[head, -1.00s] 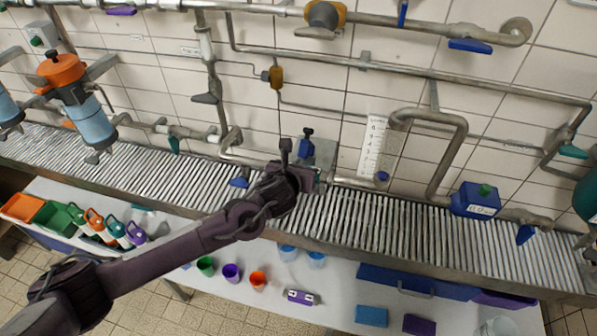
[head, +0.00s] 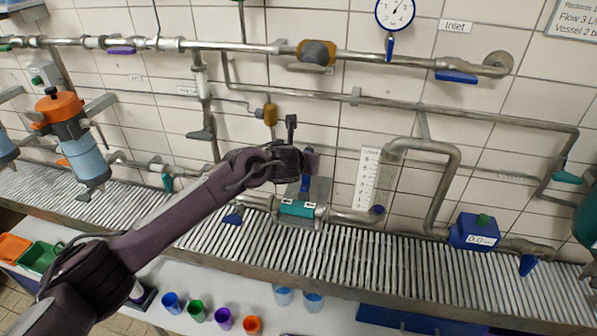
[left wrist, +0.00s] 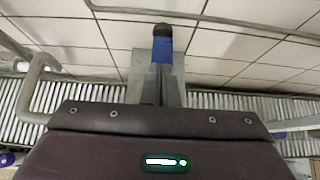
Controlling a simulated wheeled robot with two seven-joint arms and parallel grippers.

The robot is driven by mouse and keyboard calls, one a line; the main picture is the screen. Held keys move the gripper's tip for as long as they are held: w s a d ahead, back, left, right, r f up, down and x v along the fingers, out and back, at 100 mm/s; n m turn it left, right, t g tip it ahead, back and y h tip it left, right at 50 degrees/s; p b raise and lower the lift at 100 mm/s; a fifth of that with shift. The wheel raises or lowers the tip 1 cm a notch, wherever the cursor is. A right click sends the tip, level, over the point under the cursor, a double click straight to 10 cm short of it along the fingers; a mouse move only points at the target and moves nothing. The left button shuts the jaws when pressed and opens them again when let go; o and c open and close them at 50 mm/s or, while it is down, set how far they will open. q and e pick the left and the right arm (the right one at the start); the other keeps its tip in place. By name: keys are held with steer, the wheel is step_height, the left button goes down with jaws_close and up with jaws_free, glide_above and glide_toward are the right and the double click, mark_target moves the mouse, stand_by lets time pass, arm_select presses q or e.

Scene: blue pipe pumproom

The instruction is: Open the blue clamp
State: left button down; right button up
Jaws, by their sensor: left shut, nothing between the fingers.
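The blue clamp (head: 306,182) stands upright on a metal plate against the wall, above a teal fitting (head: 297,209) in the low pipe line. Its blue handle with a black tip also shows in the left wrist view (left wrist: 162,48), straight ahead at top centre. My left gripper (head: 311,162) is shut and empty, and in the head view it covers the handle's top. I cannot tell whether it touches the handle. My right gripper is not in view.
A ribbed metal shelf (head: 390,265) runs below the pipes. A bent pipe (head: 440,190) and a blue meter box (head: 474,231) stand to the right. An orange-topped filter (head: 75,140) hangs at the left. Several coloured cups, including a purple cup (head: 223,318), stand on the lower table.

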arm_select(q)
steer(key=shift+w+d, duration=0.3)
steer(key=shift+w, duration=0.55)
steer(key=shift+r, duration=0.1)
